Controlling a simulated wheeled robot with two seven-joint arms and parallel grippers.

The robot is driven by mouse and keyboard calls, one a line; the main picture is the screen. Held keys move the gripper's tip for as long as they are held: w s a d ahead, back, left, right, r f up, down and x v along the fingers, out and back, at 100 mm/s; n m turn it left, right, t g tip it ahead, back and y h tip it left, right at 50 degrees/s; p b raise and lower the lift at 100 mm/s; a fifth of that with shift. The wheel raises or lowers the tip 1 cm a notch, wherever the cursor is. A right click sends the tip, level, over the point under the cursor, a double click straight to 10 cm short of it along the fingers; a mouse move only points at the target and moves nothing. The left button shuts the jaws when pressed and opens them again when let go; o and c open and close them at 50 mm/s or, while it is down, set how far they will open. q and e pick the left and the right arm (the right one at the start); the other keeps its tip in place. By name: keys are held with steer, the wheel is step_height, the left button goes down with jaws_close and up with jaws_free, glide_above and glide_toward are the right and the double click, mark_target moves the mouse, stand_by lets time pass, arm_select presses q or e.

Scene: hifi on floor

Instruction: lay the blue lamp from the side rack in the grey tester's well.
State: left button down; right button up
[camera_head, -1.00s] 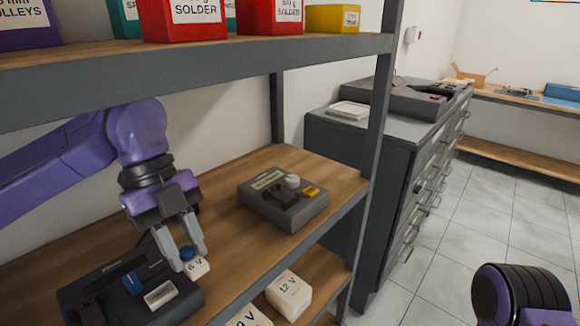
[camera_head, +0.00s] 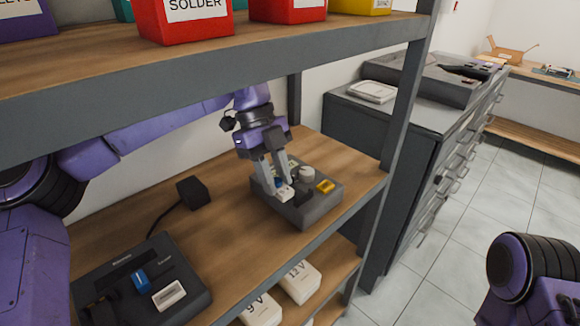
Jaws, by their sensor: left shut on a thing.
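The grey tester (camera_head: 320,205) stands on the wooden middle shelf near its right end, with a round pale knob and a yellow button on top. My left gripper (camera_head: 280,187) points down over the tester's left part. It is shut on the blue lamp (camera_head: 285,195), a small piece with a white body and some blue showing between the fingers. The fingers partly hide the lamp and the well. I cannot tell whether the lamp touches the bottom of the well. My right gripper is out of view; only part of that arm shows at bottom right.
A black device (camera_head: 190,292) with a blue switch lies at the shelf's front left, cabled to a black plug block (camera_head: 193,192). An upper shelf (camera_head: 200,95) with red boxes hangs above my left arm. White blocks marked 12 V (camera_head: 300,280) and 9 V (camera_head: 260,310) sit below.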

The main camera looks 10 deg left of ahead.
mark_target(296, 190)
arm_select(q)
steer(key=w+d, duration=0.1)
steer(key=w+d+p, duration=0.1)
steer(key=shift+w+r, duration=0.2)
steer(key=shift+w, duration=0.15)
steer(key=shift+w+d+f+p, duration=0.15)
steer(key=shift+w+f+p, duration=0.2)
steer(key=shift+f, duration=0.7)
steer(key=shift+s, duration=0.15)
steer(key=c, duration=0.8)
jaws_free()
steer(key=shift+f, duration=0.1)
